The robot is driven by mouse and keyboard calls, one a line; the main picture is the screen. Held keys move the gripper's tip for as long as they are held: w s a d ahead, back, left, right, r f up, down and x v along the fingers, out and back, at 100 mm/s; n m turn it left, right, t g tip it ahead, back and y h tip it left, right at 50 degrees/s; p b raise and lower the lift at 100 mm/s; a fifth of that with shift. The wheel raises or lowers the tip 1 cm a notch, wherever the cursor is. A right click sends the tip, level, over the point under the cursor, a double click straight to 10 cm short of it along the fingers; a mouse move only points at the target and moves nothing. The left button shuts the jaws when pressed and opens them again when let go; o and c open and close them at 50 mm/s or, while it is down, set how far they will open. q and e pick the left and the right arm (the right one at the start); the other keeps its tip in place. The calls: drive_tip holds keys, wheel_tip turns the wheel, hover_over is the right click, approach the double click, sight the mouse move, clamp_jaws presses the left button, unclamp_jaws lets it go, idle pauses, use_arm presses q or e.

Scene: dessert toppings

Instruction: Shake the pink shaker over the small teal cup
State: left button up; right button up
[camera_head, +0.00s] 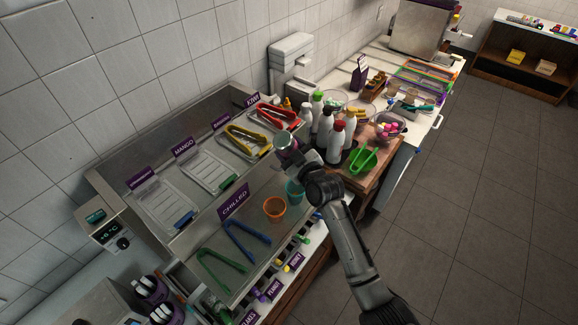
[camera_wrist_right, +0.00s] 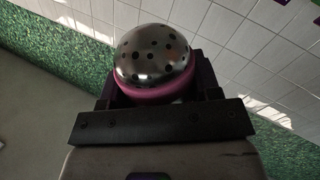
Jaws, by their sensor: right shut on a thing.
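The pink shaker (camera_wrist_right: 155,62) shows in the right wrist view with its perforated metal dome and pink collar between my right gripper's fingers. My right gripper (camera_wrist_right: 158,95) is shut on it. In the head view the shaker (camera_head: 285,143) is small, at the end of my right gripper (camera_head: 298,155), above the chilled counter. The small teal cup (camera_head: 294,189) stands on the counter just below my gripper, partly hidden by my right arm. The shaker is up and left of the cup in the picture. Whether any topping falls cannot be seen. My left gripper is not in view.
An orange cup (camera_head: 274,208) stands beside the teal cup. Blue tongs (camera_head: 246,240) and green tongs (camera_head: 222,270) lie on the counter to the left.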

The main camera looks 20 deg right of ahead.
wheel_tip(320, 180, down, 8)
drive_tip(key=b, duration=0.5)
drive_tip(key=shift+b, duration=0.35)
drive_tip(key=shift+r, duration=0.1)
drive_tip(key=shift+r+p, duration=1.15)
drive_tip(key=shift+r, duration=0.1)
drive_tip(key=shift+r+p, duration=2.35)
drive_tip(key=shift+r, duration=0.35)
